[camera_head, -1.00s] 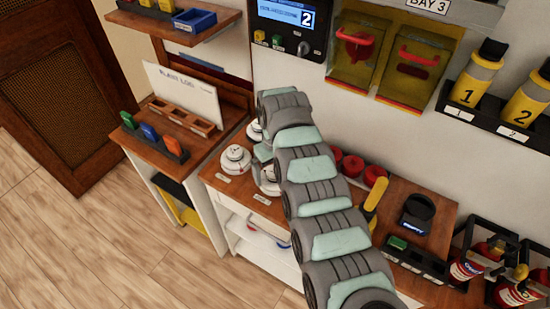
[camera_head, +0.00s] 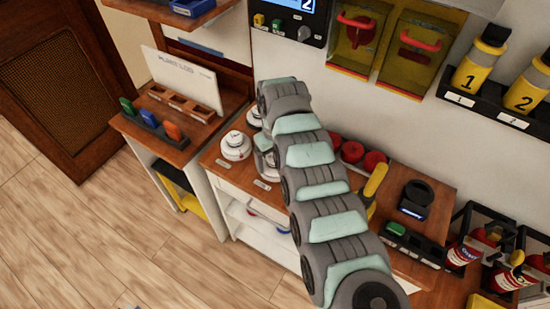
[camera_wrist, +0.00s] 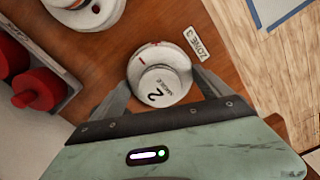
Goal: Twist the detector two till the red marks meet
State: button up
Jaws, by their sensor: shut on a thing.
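In the head view, my gripper (camera_head: 266,148) and my arm hide most of this detector.
Another white detector (camera_head: 236,146) stands to the left on the bench. One more white unit (camera_wrist: 88,8) is at the wrist view's top. Red round pieces (camera_wrist: 40,88) sit in a holder to the left. A yellow-handled tool (camera_head: 375,182) stands right of my arm.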

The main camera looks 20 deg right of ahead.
jog(key=shift+c, duration=1.4)
jog(key=shift+w+a+r+m+p, duration=0.1)
jog(key=shift+r+m+p, duration=0.1)
jog(key=shift+m+p, duration=0.5)
jog(key=m, duration=0.2)
jog(key=shift+f+m+p, duration=0.1)
jog(key=shift+m+p, duration=0.25)
jog(key=shift+m, duration=0.05)
jog(key=shift+f+m, duration=0.1)
jog(key=shift+m, duration=1.1)
jog(key=o, duration=1.2)
jog(key=shift+o, duration=0.2)
